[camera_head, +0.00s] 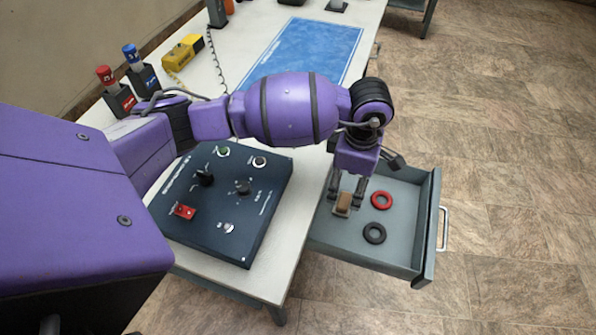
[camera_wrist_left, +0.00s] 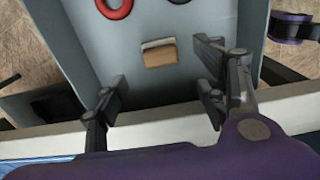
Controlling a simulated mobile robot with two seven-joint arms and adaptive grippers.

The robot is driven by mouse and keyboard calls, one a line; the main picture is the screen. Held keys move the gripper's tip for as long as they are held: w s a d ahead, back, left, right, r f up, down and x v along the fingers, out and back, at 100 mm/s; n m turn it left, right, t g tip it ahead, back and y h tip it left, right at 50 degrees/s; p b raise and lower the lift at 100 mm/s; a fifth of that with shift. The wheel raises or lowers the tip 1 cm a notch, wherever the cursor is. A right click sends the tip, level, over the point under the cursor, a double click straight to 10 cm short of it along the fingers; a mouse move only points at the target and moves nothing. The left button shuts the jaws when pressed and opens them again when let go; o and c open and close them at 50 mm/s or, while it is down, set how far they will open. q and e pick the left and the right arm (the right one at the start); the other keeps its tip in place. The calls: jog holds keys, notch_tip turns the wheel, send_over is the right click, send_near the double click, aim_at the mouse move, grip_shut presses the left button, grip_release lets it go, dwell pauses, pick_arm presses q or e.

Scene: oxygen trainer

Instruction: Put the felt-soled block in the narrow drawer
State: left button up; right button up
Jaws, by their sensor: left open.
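A small brown block (camera_head: 344,202) with a pale layer along one side, likely the felt sole, lies on the floor of an open grey drawer (camera_head: 413,240). The block also shows in the left wrist view (camera_wrist_left: 158,54), apart from the fingers. My left gripper (camera_head: 346,191) points down over the drawer, with its fingers near the block. In the left wrist view the fingers (camera_wrist_left: 163,88) are spread wide with nothing between them. I cannot tell the exact height of the fingertips above the drawer floor. My right gripper is not in view.
A red ring (camera_head: 381,200) and a black ring (camera_head: 374,233) lie in the drawer beside the block. A dark control panel (camera_head: 222,200) with knobs sits on the white table (camera_head: 283,257). A blue mat (camera_head: 305,52) and a yellow device (camera_head: 183,52) are farther back.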

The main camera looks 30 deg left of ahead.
pick_arm(q)
notch_tip(320, 180, up, 4)
jog(key=shift+f, duration=0.1)
dwell(0.6)
